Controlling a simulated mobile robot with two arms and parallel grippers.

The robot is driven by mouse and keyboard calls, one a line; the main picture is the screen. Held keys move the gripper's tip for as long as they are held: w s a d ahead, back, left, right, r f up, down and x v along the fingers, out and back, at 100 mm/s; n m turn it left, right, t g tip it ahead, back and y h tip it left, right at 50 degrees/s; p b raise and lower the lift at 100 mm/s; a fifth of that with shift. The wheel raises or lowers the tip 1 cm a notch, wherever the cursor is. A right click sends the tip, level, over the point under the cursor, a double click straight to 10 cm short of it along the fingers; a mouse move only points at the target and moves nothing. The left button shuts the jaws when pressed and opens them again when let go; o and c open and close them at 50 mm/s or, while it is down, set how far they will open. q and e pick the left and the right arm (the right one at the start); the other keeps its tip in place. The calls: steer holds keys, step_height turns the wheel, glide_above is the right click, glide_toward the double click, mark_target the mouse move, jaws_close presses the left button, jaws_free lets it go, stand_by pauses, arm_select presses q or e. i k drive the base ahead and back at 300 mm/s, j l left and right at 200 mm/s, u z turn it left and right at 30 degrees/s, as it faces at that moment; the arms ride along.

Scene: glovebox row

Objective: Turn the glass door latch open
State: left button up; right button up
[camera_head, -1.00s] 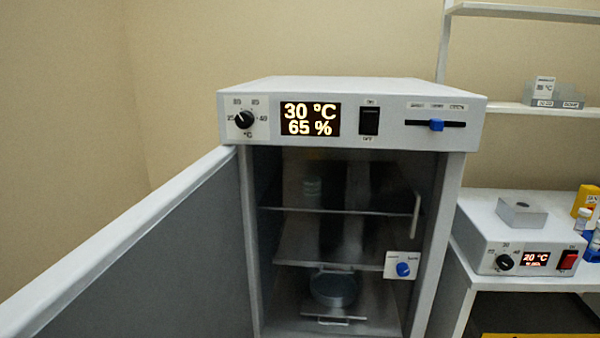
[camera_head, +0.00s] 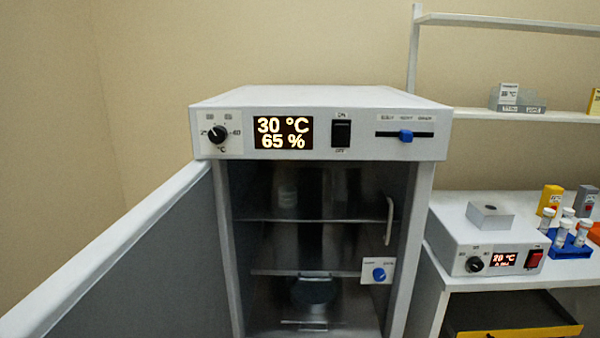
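The incubator (camera_head: 320,101) stands ahead with its grey outer door (camera_head: 130,255) swung open to the left. Behind it is the inner glass door (camera_head: 340,235), which looks closed. The glass door latch is a blue knob (camera_head: 379,275) on a small white plate at the right side of the glass. Small lettering on the plate is too blurred to read. A pale vertical handle (camera_head: 389,222) sits above the latch. Through the glass I see shelves, a round dark dish (camera_head: 314,292) low down and a dim bottle (camera_head: 287,195) higher up. Neither of my grippers shows.
The incubator top panel has a black dial, a display reading 30 °C and 65 %, a switch and a blue slider. At right, a heater unit (camera_head: 475,260) stands on a bench beside a blue rack (camera_head: 567,246) of tubes. A wall shelf (camera_head: 540,115) is above.

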mark_target(379, 272)
steer(key=j+z, duration=0.3)
steer(key=j, duration=0.75)
steer(key=j+z, duration=0.25)
steer(key=j, duration=0.85)
